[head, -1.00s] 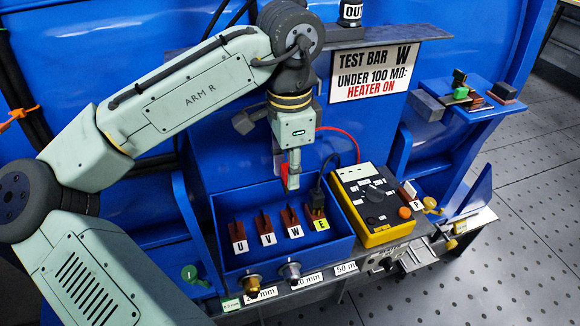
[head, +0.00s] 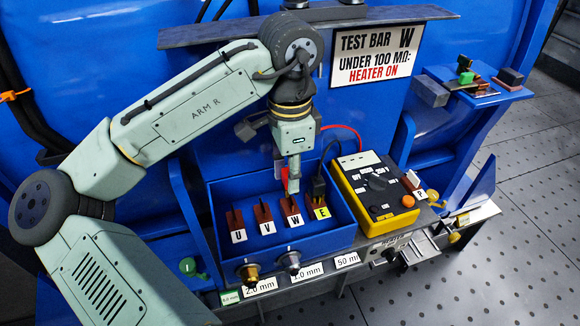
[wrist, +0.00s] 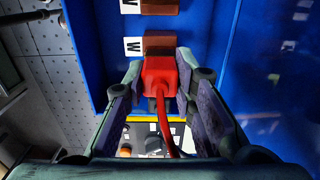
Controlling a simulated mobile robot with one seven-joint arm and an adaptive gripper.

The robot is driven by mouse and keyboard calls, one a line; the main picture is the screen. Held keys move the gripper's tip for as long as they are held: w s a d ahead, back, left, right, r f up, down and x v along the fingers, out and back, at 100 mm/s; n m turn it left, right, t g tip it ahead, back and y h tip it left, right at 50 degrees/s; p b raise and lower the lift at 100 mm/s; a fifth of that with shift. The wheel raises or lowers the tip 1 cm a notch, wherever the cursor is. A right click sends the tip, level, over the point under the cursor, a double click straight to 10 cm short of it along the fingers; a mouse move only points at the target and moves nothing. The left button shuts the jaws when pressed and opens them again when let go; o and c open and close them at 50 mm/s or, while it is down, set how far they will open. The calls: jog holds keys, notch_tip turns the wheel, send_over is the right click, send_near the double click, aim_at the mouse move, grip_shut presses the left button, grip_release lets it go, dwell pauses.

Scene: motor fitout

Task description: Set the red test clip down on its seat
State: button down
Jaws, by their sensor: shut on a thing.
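The red test clip (wrist: 160,78) is held between the fingers of my gripper (wrist: 158,88) in the wrist view, with its red lead trailing back. In the head view my gripper (head: 293,186) points down over the blue terminal box (head: 345,234), and only a sliver of the red clip (head: 285,178) shows. The clip is at the brown W bar (head: 291,208), which also shows in the wrist view (wrist: 160,42). I cannot tell whether clip and bar touch. The bars U (head: 235,219), V (head: 263,214) and E (head: 319,197) stand in the same row. A black clip (head: 319,184) is on E.
A yellow tester (head: 373,190) stands right of the box, with the red and black leads running near my gripper. A sign (head: 377,55) reads TEST BAR W. Brass and grey fittings (head: 249,273) line the box's front. A blue shelf (head: 500,93) is at right.

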aim_at(290, 198)
jog(key=shift+f, duration=0.5)
jog(key=shift+p, duration=0.7)
dwell(1.5)
jog(key=shift+f+b, duration=0.75)
jog(key=shift+f, duration=0.85)
jog(key=c, duration=1.2)
grip_release()
jog(key=shift+r, duration=0.1)
jog(key=shift+c, duration=0.2)
notch_tip(290, 198, up, 12)
